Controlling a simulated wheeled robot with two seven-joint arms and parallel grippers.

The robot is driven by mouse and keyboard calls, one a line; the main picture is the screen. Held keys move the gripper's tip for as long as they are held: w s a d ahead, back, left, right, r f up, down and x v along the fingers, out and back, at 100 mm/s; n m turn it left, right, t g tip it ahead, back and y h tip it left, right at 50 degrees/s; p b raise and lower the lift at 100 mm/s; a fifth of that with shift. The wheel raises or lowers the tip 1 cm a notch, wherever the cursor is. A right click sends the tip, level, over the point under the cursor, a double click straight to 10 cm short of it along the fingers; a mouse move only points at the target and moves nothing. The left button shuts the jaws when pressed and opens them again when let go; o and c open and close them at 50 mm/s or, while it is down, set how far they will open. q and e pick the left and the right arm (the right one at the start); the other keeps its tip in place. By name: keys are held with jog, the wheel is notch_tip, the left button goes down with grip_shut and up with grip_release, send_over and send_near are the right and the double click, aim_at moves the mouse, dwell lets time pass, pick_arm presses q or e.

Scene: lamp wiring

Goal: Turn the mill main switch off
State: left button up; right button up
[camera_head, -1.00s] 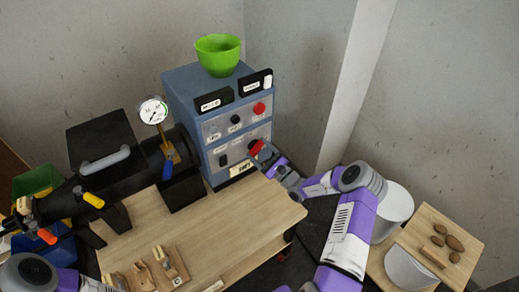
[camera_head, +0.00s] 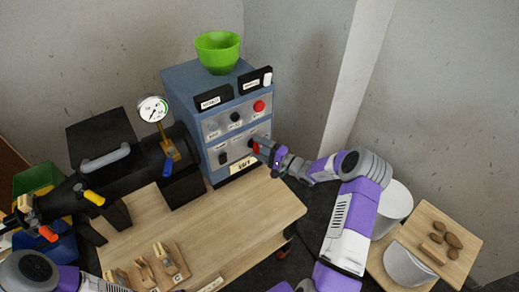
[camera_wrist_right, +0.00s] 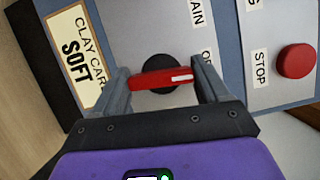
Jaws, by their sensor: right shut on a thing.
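The mill main switch (camera_wrist_right: 165,79) is a red bar handle with a white mark on a dark round base, on the grey panel of the blue control box. In the head view the red switch (camera_head: 256,147) shows at the lower right of the box's front. My right gripper (camera_wrist_right: 163,82) is shut on the handle, with one finger at each end of the bar. The white mark is at the end near a partly hidden label that starts with "O". In the head view my right gripper (camera_head: 266,152) reaches the switch from the right. My left arm shows at the bottom left; its jaws are unclear.
A red stop button (camera_wrist_right: 296,61) is beside the switch panel. A "SOFT" card (camera_wrist_right: 75,55) is on the other side. A green bowl (camera_head: 217,52) stands on the box. A dark machine with a gauge (camera_head: 153,108) is to the left.

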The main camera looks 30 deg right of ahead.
jog(key=shift+n, duration=0.5)
jog(key=o, duration=1.1)
jog(key=shift+c, duration=0.2)
jog(key=v, duration=0.7)
jog(key=shift+s+d+p, duration=0.15)
jog(key=shift+s+p, duration=0.15)
jog(key=shift+p, duration=0.05)
jog(key=shift+r, duration=0.15)
